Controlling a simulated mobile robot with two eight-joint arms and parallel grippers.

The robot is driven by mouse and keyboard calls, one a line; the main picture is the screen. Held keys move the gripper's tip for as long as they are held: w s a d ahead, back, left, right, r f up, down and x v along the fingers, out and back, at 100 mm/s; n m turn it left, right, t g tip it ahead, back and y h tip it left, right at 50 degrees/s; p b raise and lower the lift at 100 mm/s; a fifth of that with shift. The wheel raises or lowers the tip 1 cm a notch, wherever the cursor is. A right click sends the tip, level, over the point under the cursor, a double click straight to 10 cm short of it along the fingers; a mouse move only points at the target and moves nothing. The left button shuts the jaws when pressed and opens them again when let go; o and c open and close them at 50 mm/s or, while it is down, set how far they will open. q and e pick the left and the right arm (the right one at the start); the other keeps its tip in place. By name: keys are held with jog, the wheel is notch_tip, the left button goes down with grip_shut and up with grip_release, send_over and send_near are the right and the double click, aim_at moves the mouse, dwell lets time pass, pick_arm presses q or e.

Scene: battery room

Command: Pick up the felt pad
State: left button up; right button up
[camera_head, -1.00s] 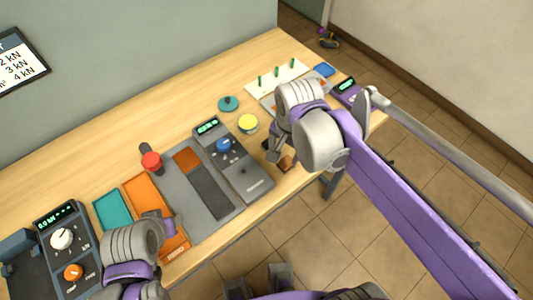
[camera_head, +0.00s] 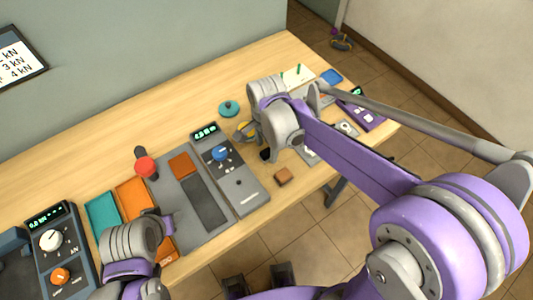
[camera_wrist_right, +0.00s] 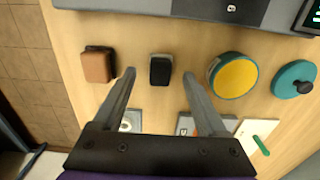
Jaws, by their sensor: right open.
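Two small blocks lie on the table near its front edge, and I cannot tell for certain which is the felt pad. One is dark with a grey end (camera_wrist_right: 160,70); its dark top also shows in the head view (camera_head: 265,155). The other is brown (camera_wrist_right: 98,65), seen whole in the head view (camera_head: 283,176). My right gripper (camera_wrist_right: 159,74) is open and empty, its fingers on either side of the dark block's position in the wrist view, apparently above it. My left gripper (camera_head: 167,224) is near the orange tray; its fingers are not clear.
A yellow-topped round tin (camera_wrist_right: 234,76) and a teal knobbed disc (camera_wrist_right: 294,79) lie beside the dark block. A grey meter with a blue knob (camera_head: 231,170) stands left of the blocks. A purple device (camera_head: 361,110) lies near the table's right end.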

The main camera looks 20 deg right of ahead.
notch_tip(320, 180, down, 2)
jog(key=shift+f, duration=0.1)
grip_shut()
dwell(0.4)
